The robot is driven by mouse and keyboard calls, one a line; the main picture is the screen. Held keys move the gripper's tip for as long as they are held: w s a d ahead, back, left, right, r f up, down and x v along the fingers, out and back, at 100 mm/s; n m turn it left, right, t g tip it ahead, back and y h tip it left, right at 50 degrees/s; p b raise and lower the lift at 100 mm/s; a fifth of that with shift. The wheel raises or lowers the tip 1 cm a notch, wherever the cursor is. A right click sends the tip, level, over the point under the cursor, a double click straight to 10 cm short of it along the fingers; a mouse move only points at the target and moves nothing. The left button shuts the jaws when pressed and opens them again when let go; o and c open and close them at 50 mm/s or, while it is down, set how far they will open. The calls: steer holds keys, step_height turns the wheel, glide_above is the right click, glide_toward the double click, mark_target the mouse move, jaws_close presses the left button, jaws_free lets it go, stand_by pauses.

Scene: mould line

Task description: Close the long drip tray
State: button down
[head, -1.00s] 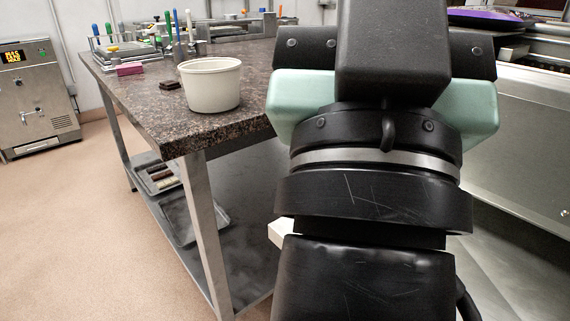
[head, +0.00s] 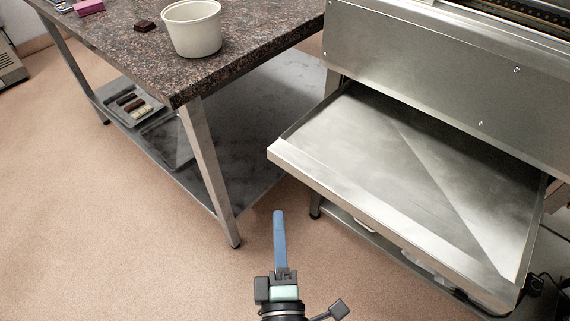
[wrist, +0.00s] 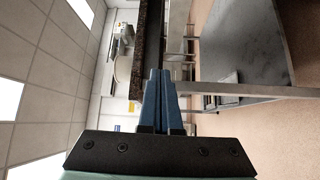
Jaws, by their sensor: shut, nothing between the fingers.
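The long drip tray (head: 400,172) is a wide, shallow steel tray under the steel machine (head: 450,75). In the head view it is pulled well out, with its raised front lip facing the lower left. My gripper (head: 278,214) is in front of the tray, to the left of its lip and apart from it. Its blue fingers are shut and empty. In the wrist view my gripper (wrist: 160,75) also shows with the fingers together, pointing past the table; the tray is not visible there.
A granite-topped table (head: 250,50) with steel legs stands at the left, holding a white tub (head: 192,30). Its lower shelf holds a tray of bars (head: 130,102). Cables (head: 540,285) lie at the lower right. The floor left of my gripper is clear.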

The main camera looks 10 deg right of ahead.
steer(key=s+f+n, duration=0.1)
steer(key=f, duration=0.1)
steer(key=p, duration=0.1)
glide_toward(285, 165)
steer(key=w+a, duration=0.2)
steer(key=w, duration=0.2)
steer(key=shift+w+d+r+g+p, duration=0.15)
steer(key=shift+w+d+p, duration=0.3)
steer(key=shift+d+p, duration=0.2)
steer(key=shift+w+d+r+g+p, duration=0.15)
steer(key=shift+w+d+p, duration=0.35)
steer(key=shift+d, duration=0.25)
